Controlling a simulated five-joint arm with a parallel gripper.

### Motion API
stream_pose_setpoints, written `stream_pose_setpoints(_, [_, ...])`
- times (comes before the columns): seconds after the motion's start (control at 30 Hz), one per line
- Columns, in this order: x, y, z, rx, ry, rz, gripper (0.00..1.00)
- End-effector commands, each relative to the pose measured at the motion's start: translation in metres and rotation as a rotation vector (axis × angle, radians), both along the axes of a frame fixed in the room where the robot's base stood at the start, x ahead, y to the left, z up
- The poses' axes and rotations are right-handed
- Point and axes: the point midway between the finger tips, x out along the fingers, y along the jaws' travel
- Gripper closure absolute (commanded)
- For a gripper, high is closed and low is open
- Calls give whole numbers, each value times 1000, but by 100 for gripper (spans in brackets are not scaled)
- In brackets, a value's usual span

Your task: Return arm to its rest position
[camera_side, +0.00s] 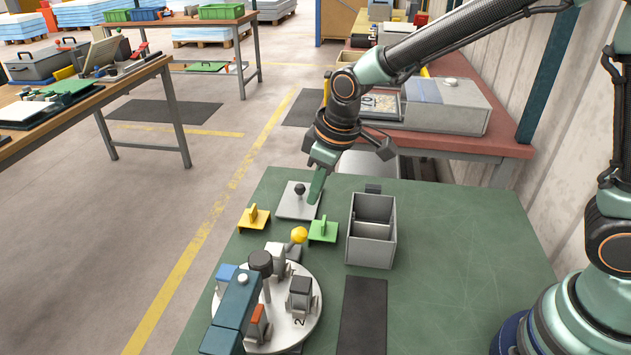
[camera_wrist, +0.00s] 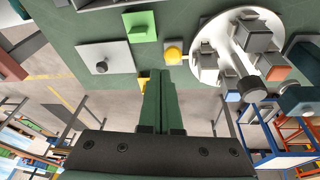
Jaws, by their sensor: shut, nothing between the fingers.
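My gripper (camera_side: 316,187) is shut and empty. In the side view it hangs above the green work table (camera_side: 450,230), over the right part of a light grey plate with a dark knob (camera_side: 290,210). In the wrist view my gripper (camera_wrist: 158,75) shows its two green fingers together, pointing toward the table. The grey plate (camera_wrist: 118,57) also shows there, left of the fingers. I cannot tell exactly how high the fingertips are above the table.
A green block piece (camera_side: 322,232), a yellow one (camera_side: 253,218) and a grey two-part bin (camera_side: 371,240) stand near my gripper. The table's right part is clear.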

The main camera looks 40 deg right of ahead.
Motion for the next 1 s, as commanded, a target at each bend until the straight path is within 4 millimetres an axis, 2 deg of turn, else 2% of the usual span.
stream_pose_setpoints(0.13, [-12,-11,10,-3,-2,-3,100])
stream_pose_setpoints(0.37, [-21,-20,18,-5,-5,-7,100])
stream_pose_setpoints(0.47, [-26,-30,28,3,-16,-39,100])
stream_pose_setpoints(0.57, [-34,-48,46,19,-40,-102,100])
stream_pose_setpoints(0.7, [-56,-80,73,47,-80,-222,100])
stream_pose_setpoints(0.83, [-80,-107,91,73,-117,-336,100])
stream_pose_setpoints(1.0, [-110,-134,103,102,-161,-467,100])
